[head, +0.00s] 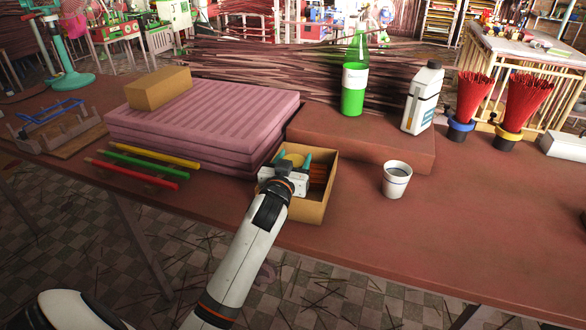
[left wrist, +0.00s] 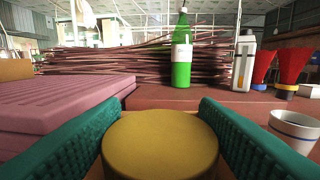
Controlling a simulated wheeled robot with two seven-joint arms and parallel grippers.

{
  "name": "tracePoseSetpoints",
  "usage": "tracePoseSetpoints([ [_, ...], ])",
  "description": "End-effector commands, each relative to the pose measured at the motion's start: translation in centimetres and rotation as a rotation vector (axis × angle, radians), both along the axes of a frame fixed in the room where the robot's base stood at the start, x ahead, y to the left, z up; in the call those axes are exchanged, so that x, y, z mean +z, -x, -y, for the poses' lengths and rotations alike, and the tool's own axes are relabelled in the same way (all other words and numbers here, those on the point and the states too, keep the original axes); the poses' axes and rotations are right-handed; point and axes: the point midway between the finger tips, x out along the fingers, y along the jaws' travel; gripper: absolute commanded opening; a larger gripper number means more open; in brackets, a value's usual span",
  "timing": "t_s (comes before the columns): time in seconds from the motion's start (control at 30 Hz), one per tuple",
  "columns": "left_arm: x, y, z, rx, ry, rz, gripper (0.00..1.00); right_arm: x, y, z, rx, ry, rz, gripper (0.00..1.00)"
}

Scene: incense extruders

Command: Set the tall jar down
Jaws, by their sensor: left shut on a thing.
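A round yellow lid or top, apparently of the tall jar (left wrist: 160,143), sits between the teal fingers of my left gripper (head: 292,160). It also shows as a small yellow patch in the head view. My left gripper is shut on it, one finger on each side. The gripper is over the open cardboard box (head: 312,212), at the table's front edge. The jar's body is hidden below its top, so I cannot tell whether its base touches anything. My right gripper is out of view.
Pink stacked slabs (head: 205,125) lie left of the box. A low reddish block (head: 360,143) behind it carries a green bottle (head: 353,95) and a white container (head: 422,98). A white cup (head: 396,180) stands right. The table's right front is clear.

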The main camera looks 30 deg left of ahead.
Motion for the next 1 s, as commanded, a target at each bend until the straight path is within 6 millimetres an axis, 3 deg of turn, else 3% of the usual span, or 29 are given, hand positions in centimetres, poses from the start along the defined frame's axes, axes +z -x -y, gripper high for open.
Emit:
tracePoseSetpoints([
  [0.1,-1.7,0.0,0.0,0.001,0.002,-0.002,0.12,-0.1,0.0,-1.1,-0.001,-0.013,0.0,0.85],
  [0.27,-2.2,0.0,0.0,0.0,0.0,0.002,0.12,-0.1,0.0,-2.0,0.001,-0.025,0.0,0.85],
  [0.93,-3.4,0.0,0.0,0.0,0.0,0.002,0.12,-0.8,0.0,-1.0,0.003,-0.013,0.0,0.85],
  [0.97,-3.5,0.0,0.0,0.0,0.001,0.0,0.59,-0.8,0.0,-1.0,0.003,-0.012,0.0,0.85],
  [1.0,-3.5,0.0,0.0,0.0,0.001,0.0,0.66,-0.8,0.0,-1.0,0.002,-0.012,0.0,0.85],
])
